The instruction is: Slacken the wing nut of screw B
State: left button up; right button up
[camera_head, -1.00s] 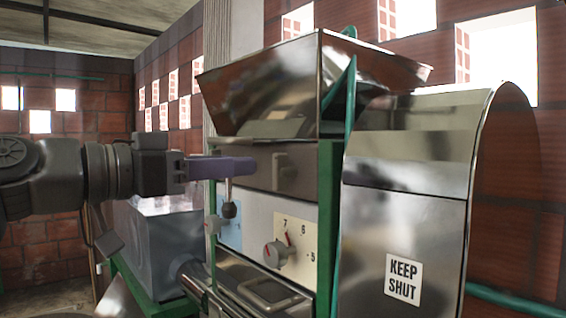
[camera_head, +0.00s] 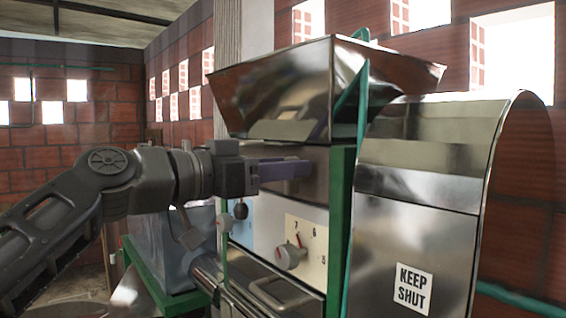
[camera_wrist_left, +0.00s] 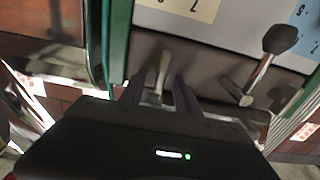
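My left gripper (camera_head: 302,169) is at the steel front panel under the hopper, its purple-grey fingers pointing right in the head view. In the left wrist view the gripper (camera_wrist_left: 158,84) is open, with one finger on each side of a pale upright wing-like piece (camera_wrist_left: 164,64) on the panel. This looks like a wing nut, but no letter B is readable beside it. Gaps show between it and the fingers, and its lower end is partly hidden. In the head view the gripper hides it. My right gripper is in neither view.
A lever with a dark knob (camera_wrist_left: 280,39) sticks out beside the gripper. Below are a dial (camera_head: 291,256) with numbers and a blue panel (camera_head: 241,222). A green post (camera_head: 340,230) and a steel cover marked KEEP SHUT (camera_head: 414,288) stand to the right. The hopper (camera_head: 290,95) overhangs.

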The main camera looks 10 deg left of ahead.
pick_arm(q)
jog(key=shift+c, duration=0.2)
grip_shut()
jog(key=shift+n, duration=0.4)
dwell(0.3)
jog(key=n, duration=0.5)
jog(key=f+n, duration=0.1)
jog(key=n, duration=0.5)
jog(key=w+a+n, duration=0.1)
jog(key=n, duration=0.5)
jog(key=shift+a+f, duration=0.1)
jog(key=shift+f, duration=0.15)
dwell(0.3)
jog(key=shift+o, duration=0.2)
grip_release()
